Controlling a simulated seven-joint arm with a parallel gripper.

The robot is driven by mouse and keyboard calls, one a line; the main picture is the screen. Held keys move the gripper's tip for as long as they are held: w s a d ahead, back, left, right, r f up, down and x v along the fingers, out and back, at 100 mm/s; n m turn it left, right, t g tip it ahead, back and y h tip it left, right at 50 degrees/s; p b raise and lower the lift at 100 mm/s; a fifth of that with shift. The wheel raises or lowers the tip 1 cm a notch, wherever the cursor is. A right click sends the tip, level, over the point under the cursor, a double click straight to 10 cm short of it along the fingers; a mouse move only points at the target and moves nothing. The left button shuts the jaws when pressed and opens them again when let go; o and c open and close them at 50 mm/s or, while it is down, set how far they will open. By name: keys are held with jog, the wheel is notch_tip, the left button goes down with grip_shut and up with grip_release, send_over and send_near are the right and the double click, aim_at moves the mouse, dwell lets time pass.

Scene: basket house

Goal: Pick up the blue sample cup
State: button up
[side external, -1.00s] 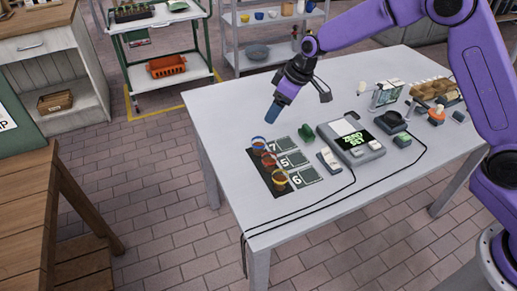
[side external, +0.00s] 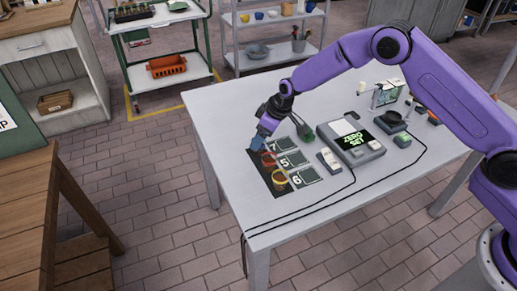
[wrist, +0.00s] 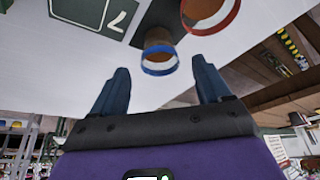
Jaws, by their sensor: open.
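The blue sample cup (wrist: 159,58) shows in the wrist view as a brown cup with a blue rim, just beyond and between my fingertips. My gripper (wrist: 160,82) is open, with one blue finger to each side of the cup's line and no visible contact. In the side external view my gripper (side external: 257,146) is low over the far end of the dark mat (side external: 262,181) and hides the blue cup there. The red-rimmed cup (side external: 268,161) stands beside it and also shows in the wrist view (wrist: 210,12).
A yellow-rimmed cup (side external: 280,180) stands at the mat's near end. Numbered cards (side external: 293,159) lie to the right of the cups. A scale (side external: 351,143) and a white device (side external: 329,160) stand further right. The table's left front (side external: 235,200) is clear.

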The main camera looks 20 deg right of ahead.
jog(key=shift+x, duration=2)
jog(key=shift+s, duration=0.15)
jog(key=c, duration=1.1)
